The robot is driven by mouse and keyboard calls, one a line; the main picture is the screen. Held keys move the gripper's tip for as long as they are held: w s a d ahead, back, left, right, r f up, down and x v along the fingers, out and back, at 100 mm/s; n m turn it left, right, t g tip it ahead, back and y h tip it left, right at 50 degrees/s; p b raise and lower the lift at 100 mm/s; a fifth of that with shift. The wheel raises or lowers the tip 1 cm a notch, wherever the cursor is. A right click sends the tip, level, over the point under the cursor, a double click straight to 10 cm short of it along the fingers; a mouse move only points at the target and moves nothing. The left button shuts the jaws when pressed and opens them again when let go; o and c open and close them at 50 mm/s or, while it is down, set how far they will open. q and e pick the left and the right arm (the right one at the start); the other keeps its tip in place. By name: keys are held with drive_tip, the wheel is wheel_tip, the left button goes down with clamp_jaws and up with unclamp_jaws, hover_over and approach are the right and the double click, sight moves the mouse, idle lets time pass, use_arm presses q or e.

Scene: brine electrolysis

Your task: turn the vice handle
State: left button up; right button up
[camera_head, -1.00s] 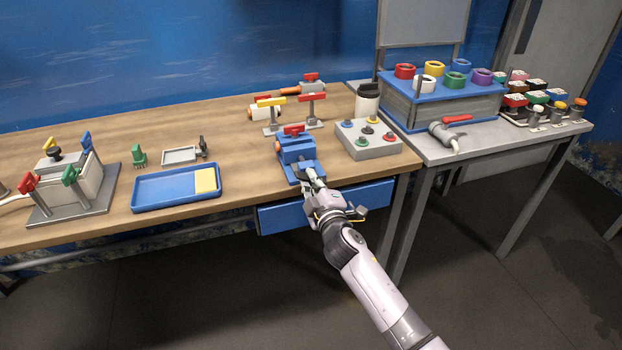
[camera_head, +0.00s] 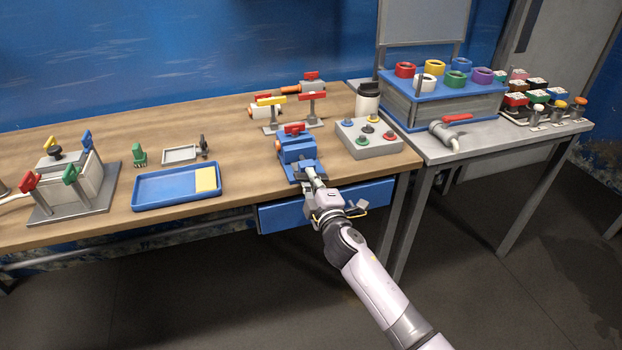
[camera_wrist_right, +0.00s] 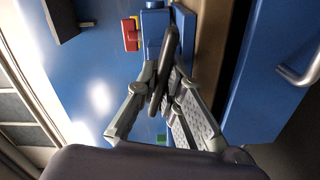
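The blue vice (camera_head: 297,152) stands at the front edge of the wooden bench, with a red-handled piece (camera_head: 294,129) at its top. It also shows in the right wrist view (camera_wrist_right: 153,22). My right gripper (camera_head: 314,180) is at the front of the vice. In the right wrist view, the dark bar of the vice handle (camera_wrist_right: 166,66) lies slantwise between the gripper's two fingers, which close in on it from both sides. In the head view the gripper mostly hides the handle. My left gripper is not in view.
A blue drawer (camera_head: 281,216) sits under the bench edge, close below my right gripper. A grey button box (camera_head: 372,146) stands right of the vice, a blue tray (camera_head: 165,203) to its left. Red and yellow T-handled valves (camera_head: 271,116) stand behind it.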

drive_tip(key=o, duration=0.4)
drive_tip(key=v, duration=1.2)
idle(0.4)
